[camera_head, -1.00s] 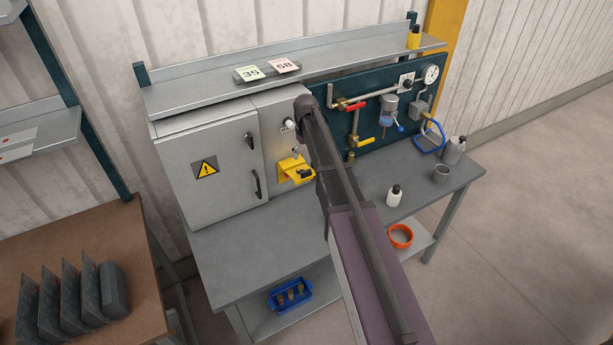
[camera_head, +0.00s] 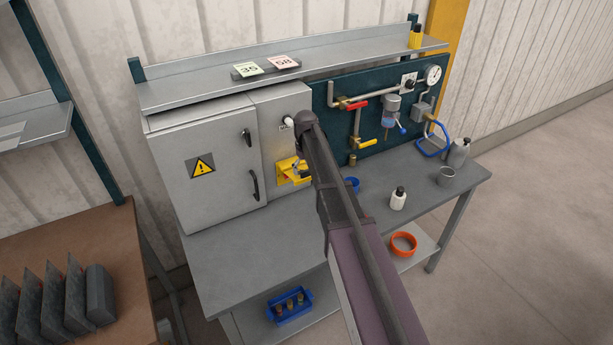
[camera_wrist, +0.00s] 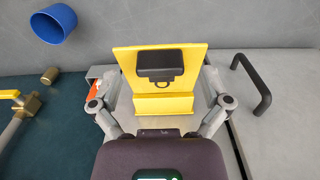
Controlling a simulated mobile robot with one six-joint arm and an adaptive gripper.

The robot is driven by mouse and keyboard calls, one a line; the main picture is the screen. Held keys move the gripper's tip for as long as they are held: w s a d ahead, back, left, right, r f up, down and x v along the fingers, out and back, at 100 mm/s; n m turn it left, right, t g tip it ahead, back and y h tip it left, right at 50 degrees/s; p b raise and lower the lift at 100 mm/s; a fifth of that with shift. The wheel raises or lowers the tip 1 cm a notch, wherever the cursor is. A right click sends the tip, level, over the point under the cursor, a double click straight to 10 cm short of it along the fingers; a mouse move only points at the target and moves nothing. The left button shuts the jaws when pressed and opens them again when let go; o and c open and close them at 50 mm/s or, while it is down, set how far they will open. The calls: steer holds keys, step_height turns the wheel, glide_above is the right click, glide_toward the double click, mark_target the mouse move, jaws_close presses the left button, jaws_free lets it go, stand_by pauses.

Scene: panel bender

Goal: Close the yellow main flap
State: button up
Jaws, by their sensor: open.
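The yellow main flap (camera_head: 285,169) is on the grey cabinet front, left of my forearm in the head view. In the wrist view the flap (camera_wrist: 124,62) is a yellow plate standing out from the cabinet, with a black latch (camera_wrist: 160,63) on its face and a yellow lower part (camera_wrist: 163,104) beneath. The flap looks open. My gripper (camera_wrist: 161,103) is open, with one finger on each side of the yellow lower part. I cannot tell whether either finger touches it. In the head view my arm hides most of the gripper and part of the flap.
A black bar handle (camera_wrist: 252,84) is right of my gripper in the wrist view. A blue cup (camera_wrist: 54,23) stands on the bench. A teal pipe panel (camera_head: 375,115) adjoins the cabinet. A white bottle (camera_head: 398,200) stands on the bench; its front left is clear.

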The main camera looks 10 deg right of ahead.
steer(key=shift+f+b, duration=0.35)
steer(key=shift+f, duration=0.2)
steer(key=c, duration=1.3)
steer(key=shift+d, duration=0.1)
steer(key=shift+c, duration=0.2)
